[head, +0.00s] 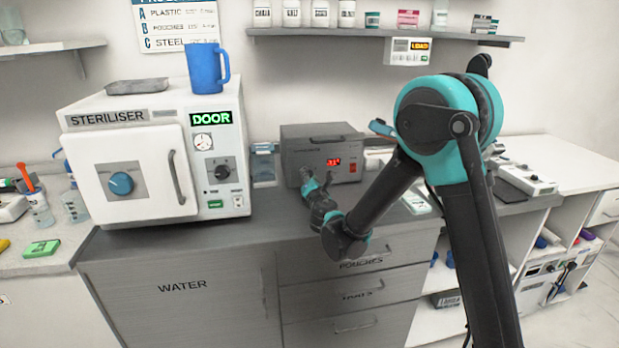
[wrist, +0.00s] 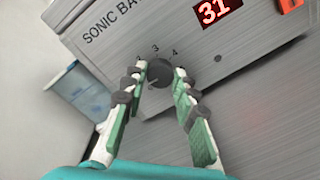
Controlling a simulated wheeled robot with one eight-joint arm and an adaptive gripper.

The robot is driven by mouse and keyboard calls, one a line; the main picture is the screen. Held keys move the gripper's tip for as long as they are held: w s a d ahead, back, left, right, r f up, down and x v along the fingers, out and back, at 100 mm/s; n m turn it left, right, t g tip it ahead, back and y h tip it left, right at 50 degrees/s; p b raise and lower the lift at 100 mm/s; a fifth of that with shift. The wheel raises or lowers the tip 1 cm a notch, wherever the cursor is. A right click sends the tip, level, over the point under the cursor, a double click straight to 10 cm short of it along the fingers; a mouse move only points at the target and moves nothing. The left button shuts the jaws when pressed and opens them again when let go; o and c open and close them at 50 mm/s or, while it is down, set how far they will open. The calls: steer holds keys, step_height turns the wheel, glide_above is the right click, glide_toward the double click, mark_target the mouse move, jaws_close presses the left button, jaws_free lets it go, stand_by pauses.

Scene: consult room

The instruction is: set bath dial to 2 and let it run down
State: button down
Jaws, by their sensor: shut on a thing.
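The sonic bath (head: 294,158) is a grey box on the counter right of the steriliser, with a red lit display. In the wrist view its front panel (wrist: 110,75) fills the upper part and the display (wrist: 217,10) reads 31. The dark round dial (wrist: 159,74) has the numerals 3 and 4 above it; a mark at its left is partly hidden by a fingertip. I cannot tell clearly where its pointer stands. My gripper (wrist: 161,70) is shut on the dial, one green-padded finger on each side. In the head view my gripper (head: 311,184) is at the bath's front.
The steriliser (head: 95,181) stands left with a blue mug (head: 206,70) and a tray (head: 137,86) on top. A blue-tinted clear container (wrist: 85,92) is beside the bath. An orange-red part (wrist: 290,4) shows right of the display. The counter before the steriliser is clear.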

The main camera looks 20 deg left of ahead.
steer(key=m, duration=1.1)
steer(key=shift+d+g+y, duration=0.1)
steer(key=shift+g+y, duration=0.2)
steer(key=shift+m, duration=0.4)
steer(key=c, duration=1.2)
jaws_free()
steer(key=v, duration=1.2)
